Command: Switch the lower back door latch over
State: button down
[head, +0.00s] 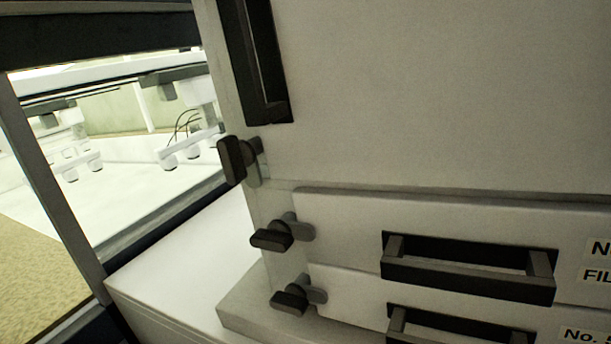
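A large pale door panel (430,90) fills the upper right, with a long dark vertical handle (272,104) at its left edge. A dark latch knob (233,161) on a grey plate sits just below that handle, at the panel's lower left corner. Its knob stands nearly upright, tilted slightly. This appears to be the lower door latch; no label names it. Two more dark latch knobs, an upper one (271,239) and a lower one (289,300), sit below beside the drawer fronts, both lying nearly level. My gripper is not in view.
Two drawer fronts with dark bar handles, an upper handle (468,281) and a lower one (440,332), lie at lower right, with partly cut-off labels. A white ledge (185,270) runs left of them. Beyond a dark frame post (50,190) is a bright interior with white fittings.

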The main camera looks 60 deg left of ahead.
aim_at(238, 158)
jog(key=u, duration=1.2)
